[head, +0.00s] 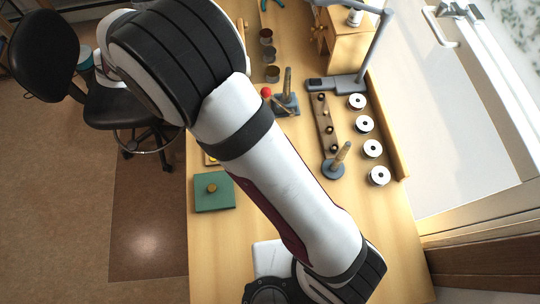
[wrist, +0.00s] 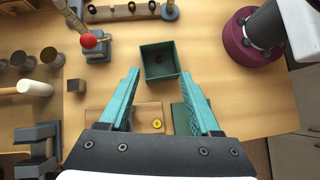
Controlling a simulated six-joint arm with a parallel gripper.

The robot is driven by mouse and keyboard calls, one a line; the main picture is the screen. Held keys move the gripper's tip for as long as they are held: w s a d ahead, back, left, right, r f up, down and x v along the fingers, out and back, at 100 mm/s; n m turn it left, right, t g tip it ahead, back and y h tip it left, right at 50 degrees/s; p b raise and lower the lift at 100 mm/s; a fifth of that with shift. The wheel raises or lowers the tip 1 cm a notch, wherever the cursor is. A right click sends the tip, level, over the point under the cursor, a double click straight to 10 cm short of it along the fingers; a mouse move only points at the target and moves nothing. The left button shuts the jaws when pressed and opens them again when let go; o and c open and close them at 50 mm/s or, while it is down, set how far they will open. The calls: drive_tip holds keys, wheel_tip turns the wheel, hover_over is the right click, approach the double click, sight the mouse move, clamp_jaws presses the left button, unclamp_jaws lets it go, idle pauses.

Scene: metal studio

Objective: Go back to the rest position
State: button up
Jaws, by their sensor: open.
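My gripper (wrist: 160,73) shows in the wrist view with its two teal fingers wide apart and nothing between them. Below it on the table, an open green box (wrist: 145,64) stands in the gap between the fingertips. A green lid (wrist: 179,118) is partly hidden behind the right finger. In the head view the green lid (head: 207,203) with its knob shows at the table's left edge. There my arm crosses the table and hides my gripper and the open box.
A red ball (wrist: 88,41) tops a stand. A mallet (wrist: 35,88), a small dark cube (wrist: 76,86) and grey vise-like blocks (wrist: 36,133) are at left. In the head view, a rail (head: 322,120), several white spools (head: 365,124), a peg stand (head: 334,168) and a lamp (head: 375,60) are right.

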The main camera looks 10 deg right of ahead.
drive_tip(key=v, duration=0.2)
drive_tip(key=shift+w+a+r, duration=0.1)
drive_tip(key=shift+a+r, duration=0.15)
drive_tip(key=shift+r, duration=0.05)
drive_tip(key=s+d+r+m+g+y, duration=0.25)
drive_tip(key=s+d+r+m, duration=0.25)
drive_tip(key=d+m, duration=0.25)
drive_tip(key=s+d+m+t+y, duration=0.3)
drive_tip(key=s+d+m+y, duration=0.2)
drive_tip(key=s+m, duration=0.6)
drive_tip(key=m+y, duration=0.2)
drive_tip(key=m, duration=0.1)
drive_tip(key=shift+s+f+t, duration=0.15)
drive_tip(key=shift+s+t, duration=0.2)
drive_tip(key=shift+s, duration=0.05)
